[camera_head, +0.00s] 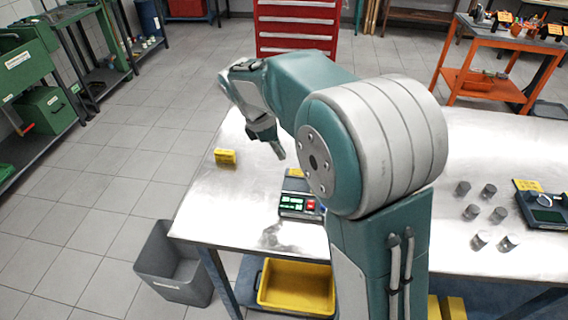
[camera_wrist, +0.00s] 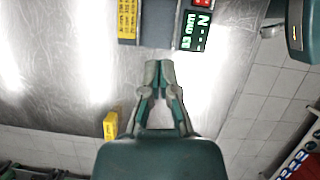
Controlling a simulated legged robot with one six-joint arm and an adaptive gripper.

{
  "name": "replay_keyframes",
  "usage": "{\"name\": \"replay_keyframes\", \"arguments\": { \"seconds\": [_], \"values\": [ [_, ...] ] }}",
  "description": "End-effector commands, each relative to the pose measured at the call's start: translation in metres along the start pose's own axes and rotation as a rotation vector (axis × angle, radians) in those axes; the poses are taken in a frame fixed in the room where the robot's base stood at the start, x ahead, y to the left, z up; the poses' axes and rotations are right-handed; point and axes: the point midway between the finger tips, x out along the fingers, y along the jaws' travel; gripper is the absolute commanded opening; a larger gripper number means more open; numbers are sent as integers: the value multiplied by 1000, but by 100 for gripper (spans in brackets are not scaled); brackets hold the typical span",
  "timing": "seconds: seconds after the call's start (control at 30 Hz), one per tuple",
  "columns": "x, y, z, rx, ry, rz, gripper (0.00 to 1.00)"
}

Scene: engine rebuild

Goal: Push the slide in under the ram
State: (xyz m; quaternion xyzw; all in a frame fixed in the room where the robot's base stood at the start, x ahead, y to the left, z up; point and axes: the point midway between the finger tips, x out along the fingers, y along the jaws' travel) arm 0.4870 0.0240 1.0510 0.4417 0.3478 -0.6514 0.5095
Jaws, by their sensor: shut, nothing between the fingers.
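My gripper (camera_head: 279,152) hangs over the steel bench, near the device with a green display (camera_head: 293,205). In the wrist view my gripper (camera_wrist: 159,66) is shut and empty, with its tips together. Ahead of the tips lies a grey flat part (camera_wrist: 158,25) of the device, between a yellow label (camera_wrist: 127,19) and the green display (camera_wrist: 193,32). A gap in height between tips and device cannot be judged. I cannot make out a slide or a ram for sure; my arm hides part of the device in the head view.
The steel bench (camera_head: 204,205) is clear around a small yellow block (camera_head: 226,157). Several metal cylinders (camera_head: 471,212) and a second device (camera_head: 543,215) stand at the right. A grey bin (camera_head: 172,275) and a yellow crate (camera_head: 296,286) are below. Green machines (camera_head: 40,107) stand at the left.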

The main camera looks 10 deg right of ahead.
Motion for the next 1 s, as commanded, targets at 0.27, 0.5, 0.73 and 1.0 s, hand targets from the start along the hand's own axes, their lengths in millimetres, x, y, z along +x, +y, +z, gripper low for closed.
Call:
{"name": "replay_keyframes", "arguments": {
  "seconds": [0.27,0.5,0.73,1.0],
  "values": [
    [6,16,29,305,-1,-122,58],
    [20,25,60,584,-11,-238,58],
    [51,16,56,583,-15,-239,58],
    [99,5,53,581,-14,-238,58]
  ]
}}
